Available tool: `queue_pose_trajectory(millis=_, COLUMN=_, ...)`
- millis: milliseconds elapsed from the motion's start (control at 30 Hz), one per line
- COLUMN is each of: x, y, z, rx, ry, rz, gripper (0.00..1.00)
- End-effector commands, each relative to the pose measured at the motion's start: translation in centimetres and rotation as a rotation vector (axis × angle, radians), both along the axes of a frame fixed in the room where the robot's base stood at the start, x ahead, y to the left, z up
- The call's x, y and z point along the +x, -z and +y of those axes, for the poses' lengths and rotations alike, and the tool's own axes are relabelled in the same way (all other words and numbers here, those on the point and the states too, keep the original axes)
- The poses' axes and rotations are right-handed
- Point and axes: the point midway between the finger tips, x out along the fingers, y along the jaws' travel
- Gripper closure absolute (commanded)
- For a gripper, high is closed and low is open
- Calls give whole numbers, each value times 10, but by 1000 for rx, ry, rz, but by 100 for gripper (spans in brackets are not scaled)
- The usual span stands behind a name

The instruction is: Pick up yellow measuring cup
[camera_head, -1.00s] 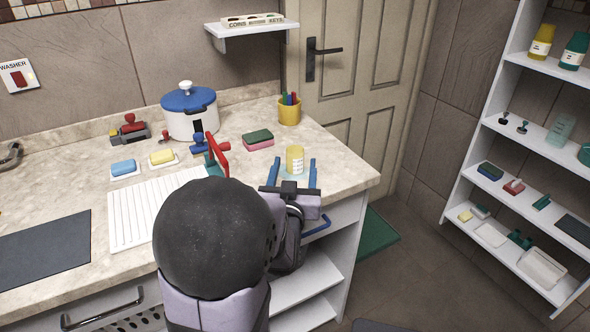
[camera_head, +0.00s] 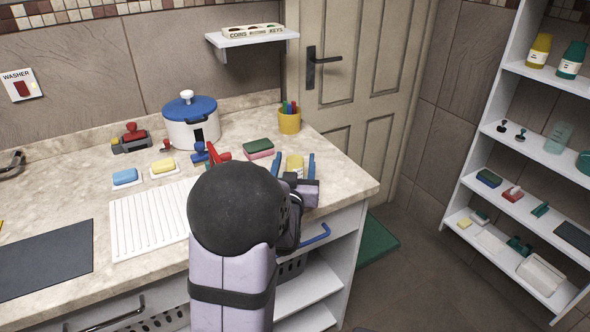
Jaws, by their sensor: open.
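The yellow measuring cup (camera_head: 294,162) stands upright on the counter near its right end. It has a white marked patch on its side, and its lower part is hidden by my gripper and arm. My gripper (camera_head: 294,166) is open, with one blue finger on each side of the cup. I cannot tell whether either finger touches it.
A green and pink sponge (camera_head: 258,148) lies just behind the cup to the left. A yellow pen holder (camera_head: 289,121) and a white pot with a blue lid (camera_head: 191,122) stand further back. A red-handled item (camera_head: 217,153) is close on the left. The counter's right edge is near.

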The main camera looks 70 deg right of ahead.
Motion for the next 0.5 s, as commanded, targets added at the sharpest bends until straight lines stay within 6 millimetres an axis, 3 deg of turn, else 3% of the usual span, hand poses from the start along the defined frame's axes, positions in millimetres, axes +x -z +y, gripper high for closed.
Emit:
queue_pose_trajectory(millis=367, x=2, y=0, z=-9, rx=0, ry=-1, rz=0, gripper=43)
queue_pose_trajectory(millis=500, x=2, y=0, z=-9, rx=0, ry=-1, rz=1, gripper=74)
